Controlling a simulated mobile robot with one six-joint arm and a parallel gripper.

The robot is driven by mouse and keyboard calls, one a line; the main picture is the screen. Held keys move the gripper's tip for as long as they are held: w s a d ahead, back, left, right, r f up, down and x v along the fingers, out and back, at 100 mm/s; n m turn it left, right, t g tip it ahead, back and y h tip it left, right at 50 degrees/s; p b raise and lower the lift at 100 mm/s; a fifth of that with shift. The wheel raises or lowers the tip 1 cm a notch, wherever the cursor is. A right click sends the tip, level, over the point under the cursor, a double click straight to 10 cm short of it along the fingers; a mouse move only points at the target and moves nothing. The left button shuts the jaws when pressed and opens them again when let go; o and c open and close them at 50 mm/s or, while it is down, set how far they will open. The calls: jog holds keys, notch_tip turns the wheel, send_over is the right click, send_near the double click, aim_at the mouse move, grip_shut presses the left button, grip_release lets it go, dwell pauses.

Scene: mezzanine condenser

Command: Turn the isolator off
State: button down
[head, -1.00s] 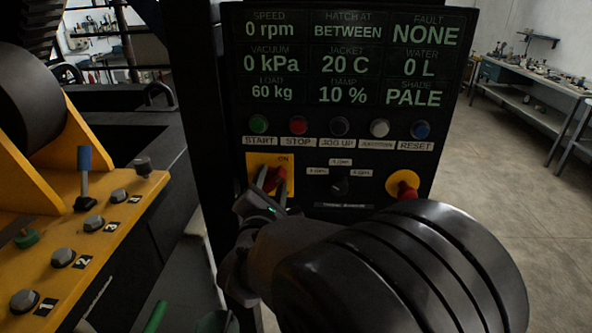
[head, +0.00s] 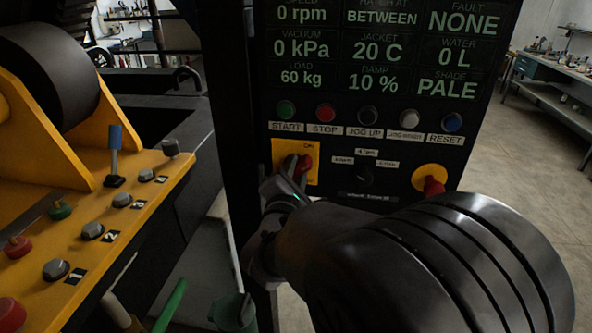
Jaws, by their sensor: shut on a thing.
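The isolator is a red rotary handle (head: 305,166) on a yellow plate (head: 281,148) marked ON, at the lower left of the dark control panel. My gripper (head: 297,168) is at the handle, shut on it, with the fingers reaching up from below. The handle looks tilted. The fingers and wrist hide its lower part and the lower plate, so any OFF mark there does not show.
START (head: 286,109), STOP (head: 325,113) and other buttons sit in a row above. A black selector (head: 365,176) and a red knob on a yellow disc (head: 432,185) lie to the right. A yellow console (head: 120,225) with a blue-topped lever (head: 114,150) is at the left.

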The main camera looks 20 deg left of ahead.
jog(key=m+b, duration=0.1)
jog(key=m, duration=0.1)
jog(key=m+b, duration=0.1)
jog(key=m, duration=0.1)
jog(key=shift+d+f, duration=0.1)
jog(key=shift+f, duration=0.25)
jog(key=m+b, duration=0.1)
jog(key=m, duration=0.1)
jog(key=m+b, duration=0.1)
jog(key=m, duration=0.1)
jog(key=shift+f+m, duration=0.2)
jog(key=shift+m, duration=0.2)
jog(key=m+b, duration=0.2)
jog(key=m, duration=0.1)
jog(key=shift+f+m, duration=0.2)
jog(key=shift+m, duration=0.1)
jog(key=shift+f+m+b, duration=0.1)
jog(key=shift+m+b, duration=1.25)
jog(key=shift+m, duration=0.95)
jog(key=c, duration=1.2)
grip_release()
jog(key=shift+c, duration=0.2)
